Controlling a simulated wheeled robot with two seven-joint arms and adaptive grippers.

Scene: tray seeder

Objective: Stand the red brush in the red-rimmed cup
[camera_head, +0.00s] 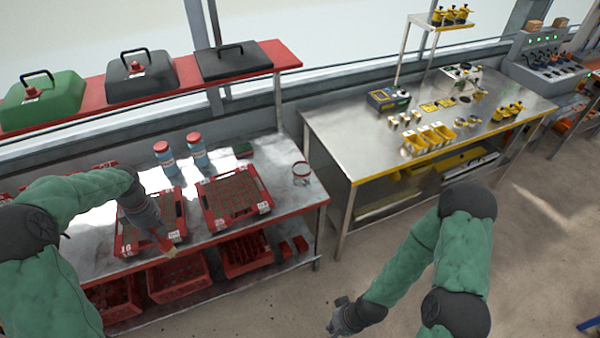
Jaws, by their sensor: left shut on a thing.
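My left gripper (155,232) is shut on the red brush (166,245). The brush points down, its pale bristle end lowest, above the front right part of the left red tray. Most of its handle is hidden by the gripper. The red-rimmed cup (301,174) stands upright near the right end of the bench, well to the right of the brush and apart from it. My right gripper (336,318) hangs low over the floor, in front of the benches. It is too small to tell whether it is open or shut.
The left red tray (121,249) and the right red tray (262,193) lie on the bench, both with brown filling. The bench top around the cup is clear.

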